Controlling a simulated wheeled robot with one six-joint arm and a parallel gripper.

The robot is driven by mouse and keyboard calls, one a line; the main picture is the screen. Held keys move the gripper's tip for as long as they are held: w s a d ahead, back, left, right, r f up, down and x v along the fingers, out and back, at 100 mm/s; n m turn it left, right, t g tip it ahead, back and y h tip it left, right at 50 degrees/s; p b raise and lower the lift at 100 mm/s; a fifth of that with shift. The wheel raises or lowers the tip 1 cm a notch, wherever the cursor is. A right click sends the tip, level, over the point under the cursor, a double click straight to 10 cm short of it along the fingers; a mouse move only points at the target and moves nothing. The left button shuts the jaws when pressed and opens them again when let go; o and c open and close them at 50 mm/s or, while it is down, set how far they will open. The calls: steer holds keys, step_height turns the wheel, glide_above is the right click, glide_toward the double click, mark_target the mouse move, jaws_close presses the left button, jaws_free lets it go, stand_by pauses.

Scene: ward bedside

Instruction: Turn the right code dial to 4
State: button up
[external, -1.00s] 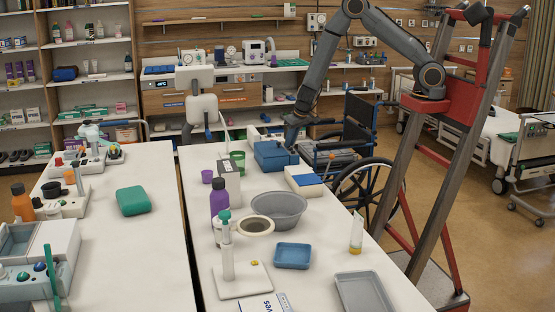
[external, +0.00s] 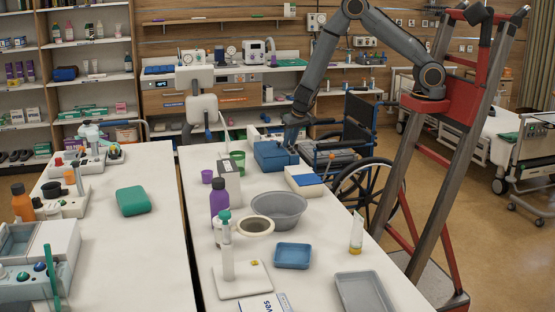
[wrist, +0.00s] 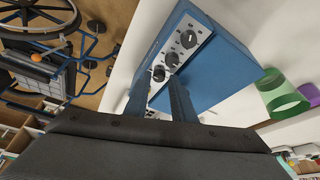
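A blue code box (external: 272,156) stands on the far part of the right-hand table in the external view. In the wrist view the blue box (wrist: 222,72) shows a pale panel with a row of three dark dials. The upper dial (wrist: 188,39) and the middle dial (wrist: 172,60) are clear of my fingers. The lowest dial (wrist: 158,74) lies between the fingertips of my gripper (wrist: 157,80). The fingers are apart, with a gap visible around this dial; I cannot tell whether they touch it. The dial numbers are too small to read. My gripper (external: 291,142) is at the box's far right side in the external view.
A wheelchair (external: 352,150) stands right of the table. A white-and-blue box (external: 305,181), a grey basin (external: 278,207) and a green cup (external: 238,160) are near the blue box. A purple bottle (external: 219,205) stands further forward.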

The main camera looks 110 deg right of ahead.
steer(key=v, duration=0.7)
steer(key=shift+a+r, duration=0.2)
steer(key=shift+r, duration=0.1)
stand_by(0.4)
steer(key=w+a+r+n+t+y+b, duration=0.2)
steer(key=a+n+b, duration=0.1)
steer(key=a, duration=0.5)
steer(key=w+a+r+n+t+y+b, duration=0.1)
steer(key=a+n+t+b, duration=0.2)
steer(key=a, duration=0.6)
steer(key=s+a+f+n+g+b, duration=0.1)
steer(key=s+a+n+g+b, duration=0.1)
steer(key=s, duration=0.6)
steer(key=s+a+f+n+g+y+b, duration=0.1)
steer(key=s+a+f+n+g+b, duration=0.1)
steer(key=s+a+n, duration=0.3)
steer(key=s+a+g+b, duration=0.1)
steer(key=s, duration=0.3)
steer(key=shift+s+a+f, duration=0.15)
steer(key=shift+f, duration=0.2)
